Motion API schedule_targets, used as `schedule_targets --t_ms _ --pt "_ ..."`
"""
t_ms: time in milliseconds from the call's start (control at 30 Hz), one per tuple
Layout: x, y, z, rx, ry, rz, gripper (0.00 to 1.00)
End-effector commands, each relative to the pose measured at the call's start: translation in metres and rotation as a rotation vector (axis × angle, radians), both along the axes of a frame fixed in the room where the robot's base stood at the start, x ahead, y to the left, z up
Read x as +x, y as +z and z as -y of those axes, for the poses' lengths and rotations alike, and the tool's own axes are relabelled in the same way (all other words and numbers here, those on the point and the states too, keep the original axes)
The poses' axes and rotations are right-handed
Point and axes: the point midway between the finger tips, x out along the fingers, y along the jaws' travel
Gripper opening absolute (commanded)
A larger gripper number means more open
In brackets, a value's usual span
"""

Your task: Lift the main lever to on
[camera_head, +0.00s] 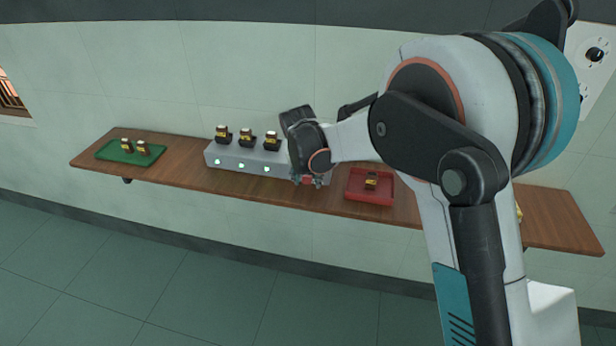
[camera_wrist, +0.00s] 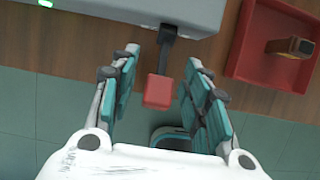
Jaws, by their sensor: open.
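The main lever shows in the wrist view as a red block handle (camera_wrist: 159,90) on a dark stem (camera_wrist: 170,45). The stem comes out of the front of a grey box (camera_wrist: 120,10). My gripper (camera_wrist: 163,62) is open, with one finger on each side of the lever. Gaps show between the handle and both fingers. In the head view the grey box (camera_head: 235,157) stands on the wooden shelf, and a bit of red (camera_head: 308,181) shows at my gripper by its right end. My wrist hides most of the lever there.
A red tray (camera_head: 369,198) holding a small item stands right of the lever. A dial panel (camera_head: 590,60) is upper right.

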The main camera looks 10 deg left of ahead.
Motion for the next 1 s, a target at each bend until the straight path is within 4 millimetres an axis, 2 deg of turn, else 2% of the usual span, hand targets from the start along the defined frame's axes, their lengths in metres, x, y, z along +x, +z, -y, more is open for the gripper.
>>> schedule_targets --t_ms 167,400,600,767,1000 --pt "-0.011 0.025 0.000 -0.001 0.002 0.000 0.43" --pt "-0.029 0.071 -0.001 0.000 0.000 0.000 0.43" --pt "-0.039 0.097 -0.002 0.000 0.000 0.000 0.43" --pt "-0.042 0.106 -0.002 0.000 0.000 0.000 0.43" --pt "-0.042 0.107 -0.002 0.000 0.000 0.000 0.43"
